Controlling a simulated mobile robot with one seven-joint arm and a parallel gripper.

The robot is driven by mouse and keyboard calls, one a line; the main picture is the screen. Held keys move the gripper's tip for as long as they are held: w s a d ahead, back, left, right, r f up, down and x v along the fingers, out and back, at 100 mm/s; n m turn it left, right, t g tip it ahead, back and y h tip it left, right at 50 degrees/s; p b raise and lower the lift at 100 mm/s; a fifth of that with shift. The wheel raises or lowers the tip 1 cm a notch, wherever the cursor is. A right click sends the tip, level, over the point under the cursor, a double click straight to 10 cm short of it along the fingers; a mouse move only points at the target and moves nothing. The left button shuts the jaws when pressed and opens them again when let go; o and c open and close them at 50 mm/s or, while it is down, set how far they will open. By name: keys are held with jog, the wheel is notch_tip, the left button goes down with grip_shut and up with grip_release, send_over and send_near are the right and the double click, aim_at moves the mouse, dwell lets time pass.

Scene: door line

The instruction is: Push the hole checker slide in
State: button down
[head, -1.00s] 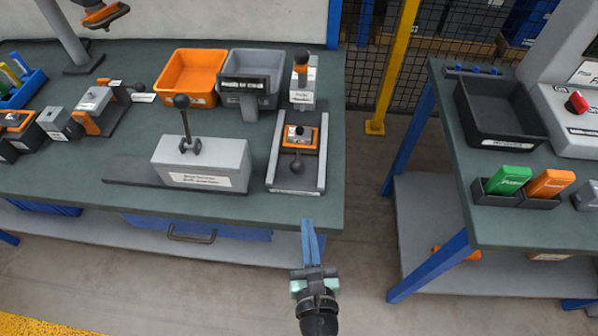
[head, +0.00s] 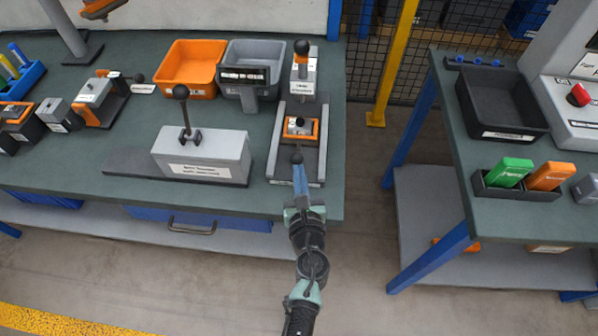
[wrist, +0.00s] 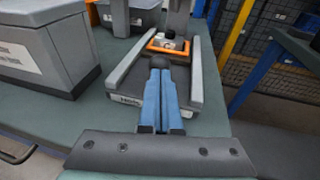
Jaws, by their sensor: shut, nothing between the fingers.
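The hole checker slide is an orange carriage (head: 300,129) with a grey block on it and a dark ball knob (head: 297,158) at its near side. It sits between the two grey rails of a fixture (head: 276,160) near the table's right end. The orange carriage also shows in the wrist view (wrist: 167,45). My gripper (head: 299,167) is shut and empty, its blue fingers pointing along the fixture between the rails. Its tips (wrist: 158,66) are at the knob in the wrist view and hide most of it. I cannot tell whether they touch it.
A grey block fixture with an upright lever (head: 205,155) stands left of the slide. A post with an orange-and-black handle (head: 302,75) stands behind. Grey (head: 246,60) and orange bins (head: 190,65) are at the back. A floor gap separates the right table (head: 520,215).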

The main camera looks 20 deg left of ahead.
aim_at(301, 158)
jog(key=shift+w+a+f, duration=0.1)
jog(key=shift+w+a, duration=0.1)
jog(key=shift+w, duration=0.15)
jog(key=w, duration=0.2)
jog(key=w+a+b, duration=0.1)
jog(key=w, duration=0.1)
jog(key=shift+w+r, duration=0.1)
jog(key=shift+r, duration=0.25)
jog(key=shift+a, duration=0.1)
